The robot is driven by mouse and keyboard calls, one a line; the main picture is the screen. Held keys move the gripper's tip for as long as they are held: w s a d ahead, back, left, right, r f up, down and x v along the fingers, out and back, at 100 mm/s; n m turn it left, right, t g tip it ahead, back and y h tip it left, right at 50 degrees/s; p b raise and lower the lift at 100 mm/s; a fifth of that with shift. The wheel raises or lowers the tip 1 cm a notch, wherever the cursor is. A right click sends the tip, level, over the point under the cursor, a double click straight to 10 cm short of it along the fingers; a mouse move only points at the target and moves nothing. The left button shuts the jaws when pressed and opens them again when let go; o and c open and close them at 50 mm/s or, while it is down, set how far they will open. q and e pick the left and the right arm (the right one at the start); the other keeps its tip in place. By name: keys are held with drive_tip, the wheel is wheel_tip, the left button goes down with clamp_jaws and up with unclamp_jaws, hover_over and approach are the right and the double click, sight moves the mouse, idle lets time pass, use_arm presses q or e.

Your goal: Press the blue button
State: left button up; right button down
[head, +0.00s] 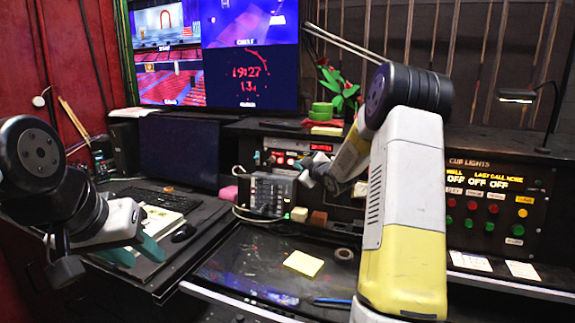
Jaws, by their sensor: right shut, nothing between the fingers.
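I cannot make out a blue button in the head view. A cue light panel (492,207) on the right carries red, green and yellow buttons. My right arm crosses in front of the desk, and its gripper (309,174) is shut and empty, close to the grey control box (268,194) and the console behind it. It may hide part of that console; I cannot tell whether it touches anything. My left gripper (138,252) is low at the left, over the desk near the keyboard, with teal fingers partly showing. Its opening is unclear.
Monitors (250,75) stand at the back. A black keyboard (158,198) and mouse (183,233) lie on the left. The middle tray holds a yellow note (303,263), a tape roll (344,254) and a blue pen (332,301). A desk lamp (517,96) stands at the right.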

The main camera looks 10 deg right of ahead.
drive_tip(key=shift+s, duration=0.1)
drive_tip(key=s+a, duration=0.2)
drive_tip(key=s, duration=0.2)
drive_tip(key=shift+a+r, duration=0.4)
idle(0.7)
drive_tip(key=s+a+r+m+g+h, duration=0.1)
drive_tip(key=s+r+m+g+h, duration=0.15)
drive_tip(key=s, duration=0.55)
drive_tip(key=s+a+r+m+g+h, duration=0.1)
drive_tip(key=s+r+m+g, duration=0.2)
drive_tip(key=s, duration=0.5)
drive_tip(key=s+a+f+m+g+y, duration=0.1)
drive_tip(key=s+a+m+g, duration=0.1)
drive_tip(key=s, duration=1.1)
drive_tip(key=s+a+f+m+g+y, duration=0.1)
drive_tip(key=s+a+m+g, duration=0.1)
drive_tip(key=s, duration=1.1)
drive_tip(key=shift+a+f+m, duration=0.15)
drive_tip(key=shift+a+m, duration=0.3)
drive_tip(key=shift+a, duration=0.4)
